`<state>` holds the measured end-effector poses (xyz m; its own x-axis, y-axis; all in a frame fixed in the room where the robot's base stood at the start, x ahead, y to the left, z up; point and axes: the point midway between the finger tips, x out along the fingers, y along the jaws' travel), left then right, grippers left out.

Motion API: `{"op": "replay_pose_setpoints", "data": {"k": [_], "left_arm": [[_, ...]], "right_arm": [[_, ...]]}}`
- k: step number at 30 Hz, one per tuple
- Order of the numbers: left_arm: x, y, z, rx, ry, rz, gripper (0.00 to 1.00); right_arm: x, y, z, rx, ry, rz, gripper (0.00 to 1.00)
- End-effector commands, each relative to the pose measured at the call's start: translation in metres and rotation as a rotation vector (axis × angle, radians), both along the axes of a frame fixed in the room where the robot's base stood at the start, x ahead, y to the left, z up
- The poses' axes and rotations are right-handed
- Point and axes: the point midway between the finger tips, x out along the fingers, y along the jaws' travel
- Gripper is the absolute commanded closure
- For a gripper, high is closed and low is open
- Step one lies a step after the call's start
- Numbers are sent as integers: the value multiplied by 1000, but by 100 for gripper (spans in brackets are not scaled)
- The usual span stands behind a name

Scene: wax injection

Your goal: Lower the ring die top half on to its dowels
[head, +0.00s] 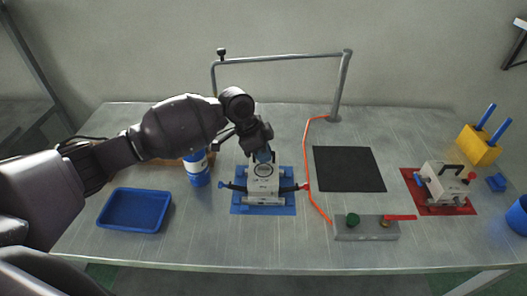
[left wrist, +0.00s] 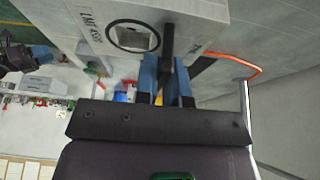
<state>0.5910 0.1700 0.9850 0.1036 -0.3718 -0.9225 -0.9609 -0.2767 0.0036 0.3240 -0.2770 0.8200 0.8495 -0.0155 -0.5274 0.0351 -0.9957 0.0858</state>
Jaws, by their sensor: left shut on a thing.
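The ring die top half (head: 264,171) is a pale grey block with a ringed mark on its face, over the blue mat (head: 291,209) at mid-table. The die's lower part (head: 263,201) shows below it, with a dark toggle handle on the left and a red-tipped one on the right. My left gripper (head: 264,155) is above the block. In the left wrist view the blue fingers (left wrist: 167,80) are shut on the black handle (left wrist: 168,45) of the grey block (left wrist: 105,28). Dowels and any gap between the halves cannot be made out. My right gripper is out of view.
A blue-white can (head: 197,170) and a blue tray (head: 134,210) stand left. A black mat (head: 349,169), a grey control box (head: 366,230), and another die (head: 444,180) on a red mat are right. An orange hose (head: 308,165) runs close beside the blue mat.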

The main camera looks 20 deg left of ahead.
Motion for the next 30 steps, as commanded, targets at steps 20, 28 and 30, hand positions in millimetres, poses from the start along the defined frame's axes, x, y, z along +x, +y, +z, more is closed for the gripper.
{"op": "replay_pose_setpoints", "data": {"k": [20,28,30], "left_arm": [[1,-1,3,-2,-3,0,100],[1,-1,2,-2,-3,-1,100],[1,-1,2,-2,-3,-1,100]], "right_arm": [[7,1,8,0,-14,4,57],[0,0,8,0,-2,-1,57],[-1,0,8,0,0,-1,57]]}}
